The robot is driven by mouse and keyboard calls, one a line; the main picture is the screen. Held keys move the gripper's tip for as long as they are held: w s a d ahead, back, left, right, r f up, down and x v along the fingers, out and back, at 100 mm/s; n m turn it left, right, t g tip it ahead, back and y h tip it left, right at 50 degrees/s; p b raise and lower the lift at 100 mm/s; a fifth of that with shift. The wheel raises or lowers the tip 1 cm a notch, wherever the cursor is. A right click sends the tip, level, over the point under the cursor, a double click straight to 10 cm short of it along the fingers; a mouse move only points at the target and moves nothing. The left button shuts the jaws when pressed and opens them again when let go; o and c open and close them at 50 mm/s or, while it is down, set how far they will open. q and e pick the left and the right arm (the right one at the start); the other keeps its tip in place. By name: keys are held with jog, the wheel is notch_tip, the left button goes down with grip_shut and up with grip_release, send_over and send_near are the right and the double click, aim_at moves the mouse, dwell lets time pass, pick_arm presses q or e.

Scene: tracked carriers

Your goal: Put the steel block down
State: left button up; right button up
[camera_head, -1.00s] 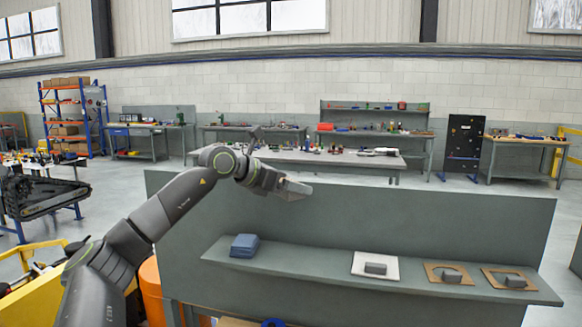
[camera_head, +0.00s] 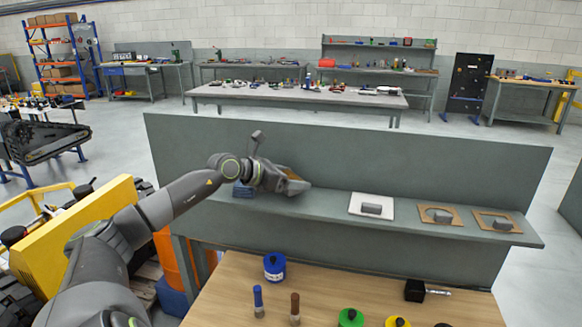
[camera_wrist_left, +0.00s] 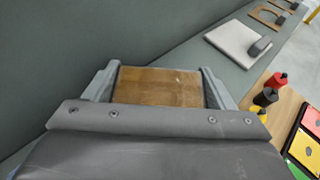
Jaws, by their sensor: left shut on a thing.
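My left gripper (camera_head: 293,184) is shut on a brown, wood-looking block (camera_wrist_left: 158,86), which fills the space between its two fingers in the left wrist view. I see no clear steel look on this block. In the head view the gripper is over the left part of the grey shelf (camera_head: 325,205); whether the block touches the shelf cannot be told. A grey block (camera_head: 372,208) sits on a white plate (camera_head: 356,211) to the right. Two more grey blocks (camera_head: 442,216) (camera_head: 502,224) sit on brown boards further right. My right gripper is not in view.
A blue box (camera_head: 243,190) on the shelf is partly hidden behind my left arm. A tall grey panel (camera_head: 400,160) backs the shelf. A wooden table (camera_head: 225,305) in front holds several coloured items. The shelf between gripper and white plate is bare.

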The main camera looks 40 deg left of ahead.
pick_arm(q)
notch_tip(320, 180, down, 3)
jog(key=shift+w+r+p, duration=0.1)
jog(key=shift+r+p, duration=0.1)
jog(key=shift+p, duration=0.1)
jog(key=o, duration=1.5)
jog(key=shift+f, duration=0.1)
jog(key=shift+s, duration=0.2)
